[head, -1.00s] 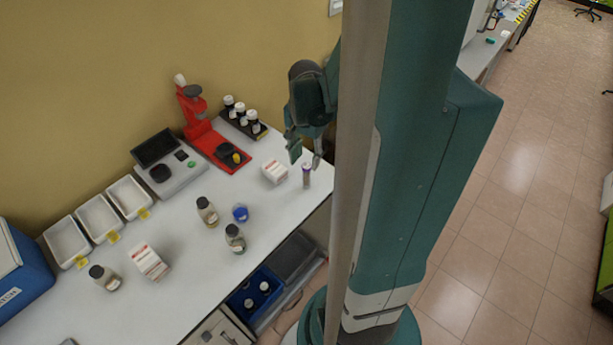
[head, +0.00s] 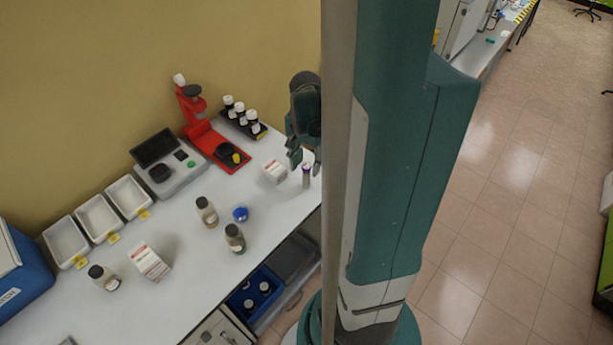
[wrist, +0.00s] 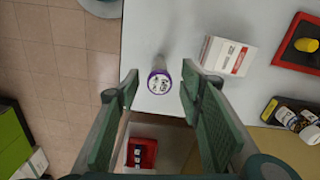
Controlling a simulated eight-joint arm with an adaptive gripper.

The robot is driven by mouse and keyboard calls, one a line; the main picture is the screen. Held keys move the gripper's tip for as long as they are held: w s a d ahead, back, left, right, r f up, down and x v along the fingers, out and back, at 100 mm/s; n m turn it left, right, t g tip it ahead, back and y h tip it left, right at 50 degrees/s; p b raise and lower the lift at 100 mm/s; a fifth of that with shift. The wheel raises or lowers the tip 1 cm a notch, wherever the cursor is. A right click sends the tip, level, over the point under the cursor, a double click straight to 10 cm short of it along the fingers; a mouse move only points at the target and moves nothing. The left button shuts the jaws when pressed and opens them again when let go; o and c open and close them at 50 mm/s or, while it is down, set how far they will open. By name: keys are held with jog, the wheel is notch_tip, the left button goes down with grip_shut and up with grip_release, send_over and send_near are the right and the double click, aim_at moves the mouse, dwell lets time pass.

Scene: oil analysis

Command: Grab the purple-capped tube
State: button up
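The purple-capped tube (head: 306,175) stands upright near the right front edge of the white bench. In the wrist view its round purple-rimmed cap (wrist: 159,82) with a pale printed top faces the camera. My gripper (head: 303,160) is above the tube, pointing down. In the wrist view my gripper (wrist: 155,95) is open, with one green finger on each side of the cap and clear gaps between. The tube's body shows only a little behind the cap in the wrist view. Nothing is held.
A white and red box (head: 272,172) stands close left of the tube; it also shows in the wrist view (wrist: 228,56). A red stand (head: 200,125) and a dark rack of white-capped bottles (head: 240,118) are behind. The bench's edge (wrist: 125,50) drops to the floor.

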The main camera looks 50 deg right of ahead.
aim_at(306, 176)
jog(key=shift+f, duration=1.7)
jog(key=c, duration=1)
